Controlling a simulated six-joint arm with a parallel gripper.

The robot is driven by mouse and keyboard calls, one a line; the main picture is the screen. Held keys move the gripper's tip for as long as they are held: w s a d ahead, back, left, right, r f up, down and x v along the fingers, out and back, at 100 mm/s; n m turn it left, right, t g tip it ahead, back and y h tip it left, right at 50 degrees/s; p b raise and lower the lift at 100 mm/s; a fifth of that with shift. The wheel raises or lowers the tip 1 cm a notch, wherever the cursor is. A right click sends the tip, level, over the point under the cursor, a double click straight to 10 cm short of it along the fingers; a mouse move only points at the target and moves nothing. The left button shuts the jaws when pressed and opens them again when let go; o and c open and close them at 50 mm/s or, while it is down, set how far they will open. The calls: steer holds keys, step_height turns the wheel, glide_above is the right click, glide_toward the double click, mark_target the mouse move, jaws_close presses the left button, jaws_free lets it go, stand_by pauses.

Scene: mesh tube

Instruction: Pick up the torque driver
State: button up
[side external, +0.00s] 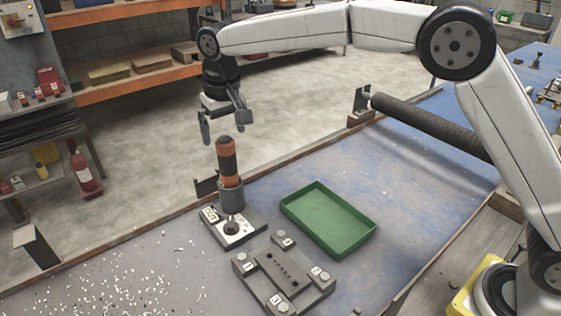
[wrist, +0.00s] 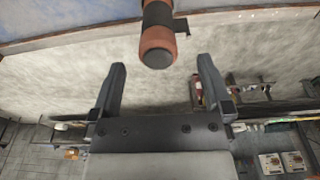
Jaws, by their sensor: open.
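The torque driver (side external: 227,160) has an orange and dark grey handle. My gripper (side external: 223,130) is open and empty, above and close to the top of the driver in the side view. In the wrist view, the driver's orange end (wrist: 157,45) shows at the top, beyond the fingertips of my gripper (wrist: 160,65) and roughly centred between them. The driver's lower part is outside the wrist view.
A green tray (side external: 328,190) lies right of the holder. A grey fixture plate (side external: 283,275) with bolts at its corners sits in front. White bits are scattered on the table at left.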

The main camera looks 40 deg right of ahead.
mark_target(225, 140)
steer(key=shift+w+d+f, duration=0.1)
steer(key=shift+w+f, duration=0.1)
steer(key=shift+f, duration=1.2)
steer(key=shift+w+f, duration=0.2)
steer(key=shift+f, duration=1.2)
steer(key=shift+r, duration=0.1)
jaws_close()
steer(key=shift+r, duration=0.1)
steer(key=shift+r, duration=4.95)
